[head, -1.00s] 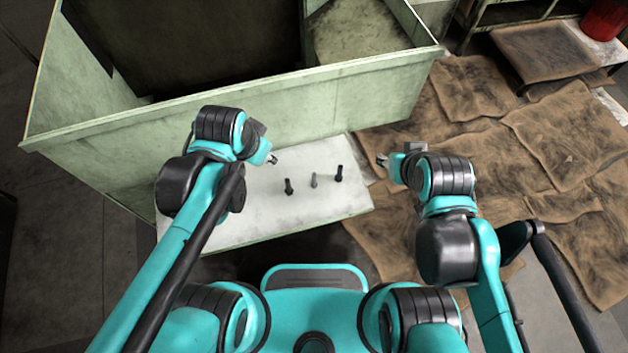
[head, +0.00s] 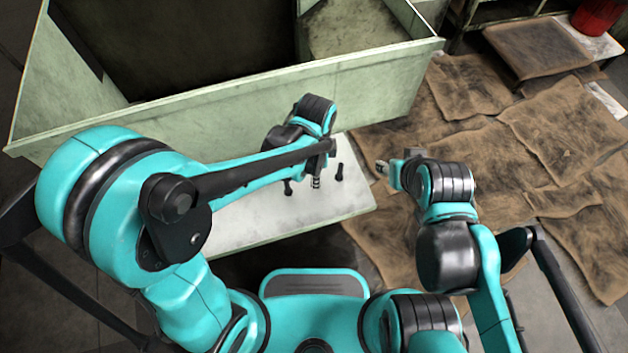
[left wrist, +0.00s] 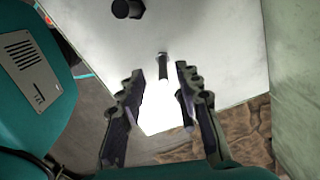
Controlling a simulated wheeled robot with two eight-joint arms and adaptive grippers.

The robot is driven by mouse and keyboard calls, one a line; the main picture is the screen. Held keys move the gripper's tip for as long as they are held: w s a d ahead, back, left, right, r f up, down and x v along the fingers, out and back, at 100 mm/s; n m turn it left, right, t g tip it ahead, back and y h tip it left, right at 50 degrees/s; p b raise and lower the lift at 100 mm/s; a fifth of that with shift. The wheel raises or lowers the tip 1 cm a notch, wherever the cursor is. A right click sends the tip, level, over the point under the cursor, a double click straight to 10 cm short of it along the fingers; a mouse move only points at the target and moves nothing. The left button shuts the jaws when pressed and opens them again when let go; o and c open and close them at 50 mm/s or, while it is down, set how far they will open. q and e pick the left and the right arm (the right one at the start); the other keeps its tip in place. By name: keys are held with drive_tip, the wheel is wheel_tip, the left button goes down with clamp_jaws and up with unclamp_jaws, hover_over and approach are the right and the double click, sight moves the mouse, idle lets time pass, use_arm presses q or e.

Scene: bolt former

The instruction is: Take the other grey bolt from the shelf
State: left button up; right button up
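The grey bolt (left wrist: 163,62) stands on the pale shelf (head: 240,225) between two dark bolts. In the left wrist view it is seen between the fingertips of my left gripper (left wrist: 160,72), which is open and empty. Whether the fingers reach down around it I cannot tell. One dark bolt (head: 289,187) is to its left in the head view, the other (head: 340,173) to its right. My left arm covers much of this area in the head view. My right gripper (head: 383,168) is off the shelf's right side, and its fingers are too small to read.
A large pale green metal bin (head: 200,115) rises directly behind the shelf. Brown sheets (head: 565,140) cover the floor at right. A low table (head: 535,50) and a red container (head: 597,17) stand at the far right.

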use_arm(q)
drive_tip(key=f, duration=0.1)
drive_tip(key=f+b, duration=0.1)
drive_tip(key=f, duration=0.2)
drive_tip(key=shift+w+a+b, duration=0.15)
drive_tip(key=shift+w+b, duration=0.1)
drive_tip(key=shift+b, duration=0.15)
clamp_jaws()
drive_tip(key=shift+r, duration=0.15)
